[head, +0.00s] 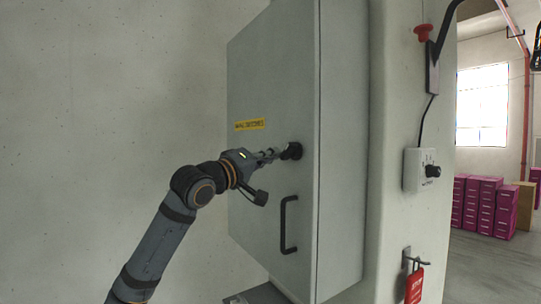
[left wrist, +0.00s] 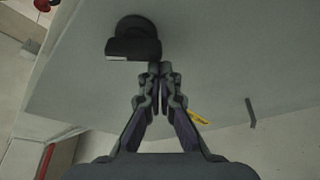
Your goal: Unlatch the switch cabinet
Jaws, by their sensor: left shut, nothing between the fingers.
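The grey switch cabinet (head: 265,90) hangs on the wall with its door closed. A round black latch knob (head: 294,151) sits on the door near its right edge. A black bar handle (head: 285,225) is below it, and a yellow label (head: 250,125) is to the upper left. My left gripper (head: 277,154) is shut and empty, its tips close to the knob in the head view. In the left wrist view the knob (left wrist: 133,45) stands just beyond and left of the shut fingertips; I cannot tell whether they touch. My right gripper is not in view.
A pillar right of the cabinet carries a red button (head: 422,33), a small switch box (head: 421,170) and a red tag (head: 414,285) on a hook. Purple boxes (head: 486,205) are stacked further back right. The wall left of the cabinet is bare.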

